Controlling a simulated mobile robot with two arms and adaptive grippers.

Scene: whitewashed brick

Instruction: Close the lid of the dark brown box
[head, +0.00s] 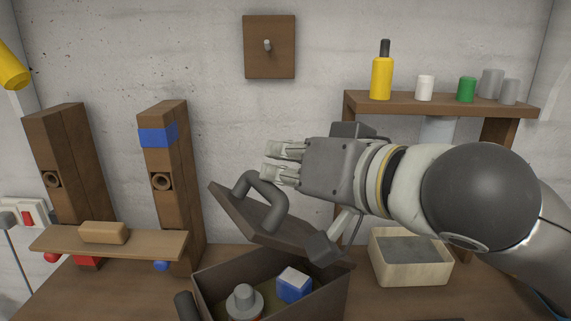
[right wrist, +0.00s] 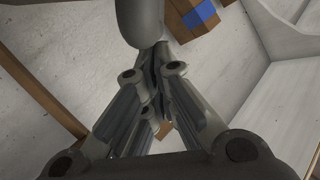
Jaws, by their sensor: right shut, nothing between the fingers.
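The dark brown box (head: 328,302) stands open at the front of the bench, a grey-topped object (head: 244,303) and a blue-and-white block (head: 294,285) inside. Its lid (head: 234,214) is raised and tilted at the box's back, with a thick grey handle (head: 267,190) on it. My right gripper (head: 268,162) reaches in from the right, its fingers shut and empty, just above and beside the handle. Whether they touch it, I cannot tell. In the right wrist view, the shut fingers (right wrist: 156,58) show with a rounded grey part at the top. My left gripper is not in view.
A wooden bin (head: 408,278) stands right of the box, under a shelf (head: 440,104) with bottles and cups. Two wooden posts (head: 165,195) and a small board (head: 110,242) with a block stand at left. A wall plate (head: 269,47) hangs behind.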

